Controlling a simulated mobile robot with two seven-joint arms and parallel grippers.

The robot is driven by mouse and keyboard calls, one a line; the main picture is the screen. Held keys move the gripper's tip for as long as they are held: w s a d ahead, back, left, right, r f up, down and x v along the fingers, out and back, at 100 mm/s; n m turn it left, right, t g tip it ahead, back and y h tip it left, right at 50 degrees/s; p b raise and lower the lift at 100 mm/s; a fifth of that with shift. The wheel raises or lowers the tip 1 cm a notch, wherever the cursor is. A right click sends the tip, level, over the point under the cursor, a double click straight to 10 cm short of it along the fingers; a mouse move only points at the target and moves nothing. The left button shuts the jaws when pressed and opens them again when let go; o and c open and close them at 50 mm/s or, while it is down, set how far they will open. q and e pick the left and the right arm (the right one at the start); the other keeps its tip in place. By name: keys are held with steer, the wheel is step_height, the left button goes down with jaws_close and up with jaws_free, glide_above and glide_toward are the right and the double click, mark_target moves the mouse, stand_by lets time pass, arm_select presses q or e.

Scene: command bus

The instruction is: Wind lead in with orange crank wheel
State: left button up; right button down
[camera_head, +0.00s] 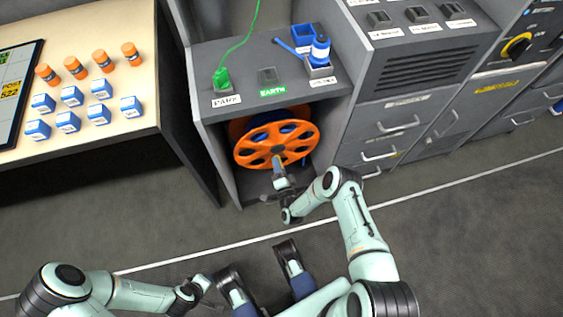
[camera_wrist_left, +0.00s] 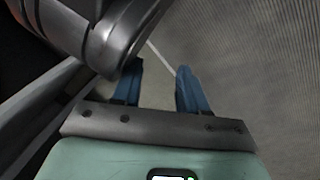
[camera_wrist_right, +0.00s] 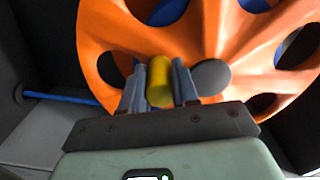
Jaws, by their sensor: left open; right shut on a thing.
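The orange crank wheel (camera_head: 262,153) stands upright in the open bay of a grey cabinet; it fills much of the right wrist view (camera_wrist_right: 225,45). Its yellow handle (camera_wrist_right: 159,82) sits between the fingers of my right gripper (camera_wrist_right: 160,72), which is shut on it. The right gripper also shows at the wheel's lower part in the head view (camera_head: 279,168). Blue material shows behind the wheel's openings, partly hidden. A green lead (camera_head: 244,40) rises from a green plug (camera_head: 222,79) at the PARK socket. My left gripper (camera_wrist_left: 160,72) is open and empty above the floor.
The EARTH socket (camera_head: 268,75) looks empty. A table (camera_head: 137,15) at left holds orange-capped bottles and blue-and-white boxes. Grey drawer cabinets (camera_head: 390,130) stand at right. The floor in front is open.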

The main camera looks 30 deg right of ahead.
mark_target(263, 156)
steer(key=a+m, duration=0.1)
steer(key=m, duration=0.1)
steer(key=a+m, duration=0.1)
steer(key=a+r+m, duration=0.1)
steer(key=m, duration=0.1)
steer(key=shift+w+m+b, duration=0.3)
steer(key=shift+w+a+r+m, duration=0.1)
steer(key=shift+a+r+m, duration=0.2)
steer(key=shift+m, duration=0.3)
steer(key=shift+a+r+m, duration=0.2)
steer(key=shift+a+m, duration=0.05)
steer(key=shift+m, duration=0.35)
arm_select(q)
steer(key=shift+s+a+f+g, duration=0.2)
steer(key=shift+s+a+f, duration=0.05)
steer(key=shift+s+f, duration=0.25)
steer(key=shift+s+a+f+g, duration=0.25)
steer(key=shift+s+f, duration=0.1)
steer(key=shift+s, duration=0.1)
arm_select(e)
steer(key=shift+w+a+r+m, duration=0.1)
steer(key=shift+a+r+m, duration=0.2)
steer(key=shift+m, duration=0.3)
steer(key=shift+w+a+r+m, duration=0.15)
steer(key=shift+r+m, duration=0.15)
steer(key=shift+m, duration=0.3)
steer(key=shift+s, duration=0.1)
